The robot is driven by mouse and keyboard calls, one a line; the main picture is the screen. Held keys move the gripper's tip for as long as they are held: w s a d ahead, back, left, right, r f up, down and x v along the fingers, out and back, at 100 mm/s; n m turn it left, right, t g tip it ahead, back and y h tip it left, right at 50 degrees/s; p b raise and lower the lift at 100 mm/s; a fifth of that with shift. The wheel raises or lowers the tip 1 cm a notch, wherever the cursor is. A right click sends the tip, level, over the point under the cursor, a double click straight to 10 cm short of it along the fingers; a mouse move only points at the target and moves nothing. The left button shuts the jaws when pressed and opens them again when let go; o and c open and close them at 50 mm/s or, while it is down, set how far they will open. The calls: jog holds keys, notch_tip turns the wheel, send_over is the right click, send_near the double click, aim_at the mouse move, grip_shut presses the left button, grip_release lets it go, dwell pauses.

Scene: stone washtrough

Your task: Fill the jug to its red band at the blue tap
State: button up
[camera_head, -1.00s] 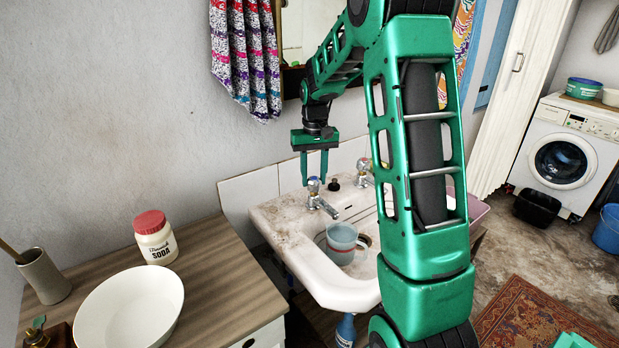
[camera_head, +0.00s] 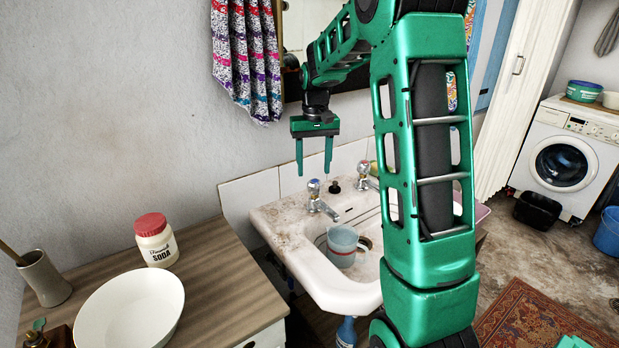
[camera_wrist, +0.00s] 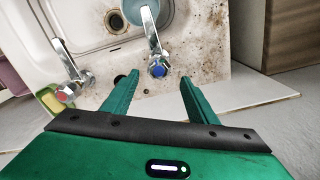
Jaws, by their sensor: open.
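The translucent bluish jug (camera_head: 341,247) stands in the washbasin (camera_head: 345,292), below the blue tap's spout. Its water level and red band cannot be made out. The blue tap (camera_head: 316,194) is the left one on the basin's back ledge; its blue-capped knob (camera_wrist: 158,68) shows in the wrist view, where only part of the jug (camera_wrist: 123,14) is visible at the top. Whether water runs cannot be told. My gripper (camera_head: 314,172) is open and empty, fingers pointing down, above the blue tap. In the wrist view the knob lies between and beyond the fingertips (camera_wrist: 158,80).
A second tap (camera_head: 366,176), red-capped in the wrist view (camera_wrist: 70,90), stands to the right. A dark plug (camera_head: 334,186) sits between the taps. On the left, a wooden counter (camera_head: 230,285) holds a white bowl (camera_head: 128,308) and a soda jar (camera_head: 156,240).

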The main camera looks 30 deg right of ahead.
notch_tip(320, 180, up, 6)
dwell(0.4)
jog(key=shift+r, duration=0.1)
dwell(1.1)
jog(key=s+a+f, duration=0.1)
jog(key=s+f, duration=0.1)
jog(key=s, duration=1)
jog(key=s+a+f+m, duration=0.1)
jog(key=s+a+f, duration=0.1)
jog(key=s, duration=0.9)
jog(key=s+a+f+m, duration=0.1)
jog(key=s+a, duration=0.1)
jog(key=s, duration=1)
jog(key=shift+s+f, duration=0.35)
jog(key=shift+f, duration=0.05)
jog(key=shift+w+a+f, duration=0.2)
jog(key=shift+w+a, duration=0.05)
jog(key=shift+w, duration=0.4)
